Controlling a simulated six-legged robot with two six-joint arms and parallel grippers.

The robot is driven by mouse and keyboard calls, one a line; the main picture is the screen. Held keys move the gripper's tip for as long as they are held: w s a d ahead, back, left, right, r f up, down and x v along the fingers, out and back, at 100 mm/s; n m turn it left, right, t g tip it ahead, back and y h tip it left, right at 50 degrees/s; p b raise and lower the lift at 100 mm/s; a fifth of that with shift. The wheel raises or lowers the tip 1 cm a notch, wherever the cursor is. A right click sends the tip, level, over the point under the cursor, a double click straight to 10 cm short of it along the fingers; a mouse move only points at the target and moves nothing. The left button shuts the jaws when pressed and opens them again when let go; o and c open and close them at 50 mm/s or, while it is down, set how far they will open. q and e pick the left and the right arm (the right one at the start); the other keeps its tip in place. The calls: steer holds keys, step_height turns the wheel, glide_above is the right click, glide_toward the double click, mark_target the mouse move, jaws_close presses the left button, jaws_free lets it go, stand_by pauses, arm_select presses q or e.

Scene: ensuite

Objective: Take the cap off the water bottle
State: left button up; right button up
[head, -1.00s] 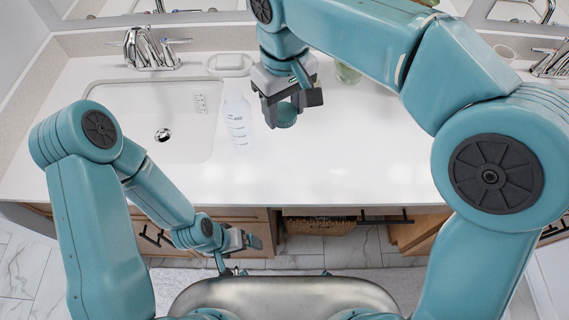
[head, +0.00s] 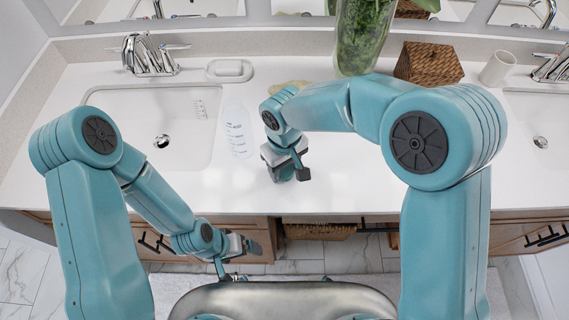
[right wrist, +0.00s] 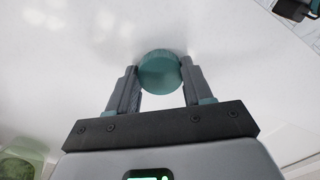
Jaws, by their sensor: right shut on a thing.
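The water bottle (head: 237,130) is translucent white with dark level marks. It stands upright on the counter just right of the left sink, and its top shows no teal cap. The teal round cap (right wrist: 160,73) is between the two fingers of my right gripper (right wrist: 157,84), which is shut on it.
The left sink (head: 110,92) is beside the bottle, with a soap dish (head: 230,70) behind. A vase with greenery (head: 362,35), a wicker box (head: 428,63) and a white cup (head: 497,69) stand at the back right. The front middle counter (head: 340,190) is clear.

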steer(key=shift+w+f, duration=0.2)
steer(key=shift+w, duration=0.1)
steer(key=shift+s, duration=0.35)
steer(key=shift+f+b, duration=0.15)
steer(key=shift+b, duration=0.2)
steer(key=o, duration=1.2)
steer(key=shift+w+d, duration=0.15)
steer(key=shift+w, duration=0.05)
steer(key=shift+c, duration=0.2)
steer(key=shift+s+a, duration=0.15)
steer(key=shift+a, duration=0.05)
steer(key=shift+d, duration=0.1)
